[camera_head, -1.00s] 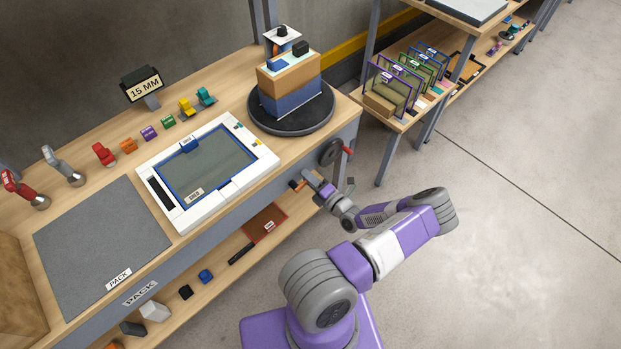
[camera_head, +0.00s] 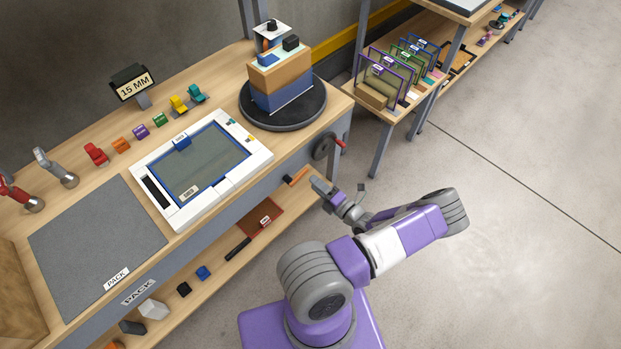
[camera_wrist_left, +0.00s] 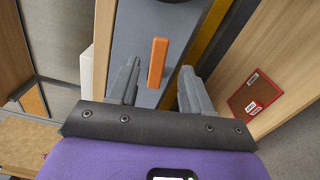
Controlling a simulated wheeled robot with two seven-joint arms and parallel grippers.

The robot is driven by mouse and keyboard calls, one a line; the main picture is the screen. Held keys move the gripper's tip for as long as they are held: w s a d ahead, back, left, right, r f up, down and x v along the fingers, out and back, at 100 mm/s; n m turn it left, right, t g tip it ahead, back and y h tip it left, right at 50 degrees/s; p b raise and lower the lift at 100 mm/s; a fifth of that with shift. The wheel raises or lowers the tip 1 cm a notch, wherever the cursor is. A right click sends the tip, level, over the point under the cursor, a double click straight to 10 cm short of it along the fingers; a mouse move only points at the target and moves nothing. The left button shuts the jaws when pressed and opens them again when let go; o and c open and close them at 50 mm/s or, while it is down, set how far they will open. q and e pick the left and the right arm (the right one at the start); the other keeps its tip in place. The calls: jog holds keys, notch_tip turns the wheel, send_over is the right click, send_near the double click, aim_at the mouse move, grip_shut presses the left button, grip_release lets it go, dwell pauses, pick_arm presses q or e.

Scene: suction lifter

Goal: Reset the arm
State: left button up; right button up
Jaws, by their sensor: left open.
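My left gripper (camera_head: 318,187) is in front of the workbench's front edge, in the gap beside the orange handle (camera_head: 297,176). It is open and empty, and it stands apart from the handle. In the left wrist view the two grey fingers (camera_wrist_left: 160,78) are spread, and the orange handle (camera_wrist_left: 157,62) shows upright between them, farther off on the grey bench front. My purple and grey left arm is bent, with its elbow out to the right over the floor. My right gripper is not in view.
The workbench carries a white-framed tray (camera_head: 262,159), a black turntable (camera_head: 310,112) with stacked blocks, and a grey pack mat (camera_head: 75,240). A red panel (camera_head: 262,219) lies on the lower shelf. Floor on the right is clear.

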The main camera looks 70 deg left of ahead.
pick_arm(q)
jog(key=shift+w+d, duration=0.1)
jog(key=shift+d, duration=0.1)
dwell(0.5)
jog(key=s+d+f+n+h, duration=0.1)
jog(key=d+f+n+h, duration=0.2)
jog(key=d+n+h, duration=0.35)
jog(key=d+f+n+h, duration=0.3)
jog(key=d+n, duration=0.1)
jog(key=d, duration=0.6)
jog(key=s+d+f+n+h, duration=0.1)
jog(key=d+f+n+h, duration=0.2)
jog(key=d+n+h, duration=0.45)
jog(key=w+d+r+n+t+h, duration=0.1)
jog(key=w+d+n+t, duration=0.3)
jog(key=d, duration=0.5)
jog(key=w+d+r+n+t+h, duration=0.2)
jog(key=w+d+r+n+t, duration=0.2)
jog(key=w+d+n, duration=0.4)
jog(key=shift+d+r+n+t, duration=0.2)
jog(key=shift+d+n+t, duration=0.3)
jog(key=shift+d+n, duration=0.15)
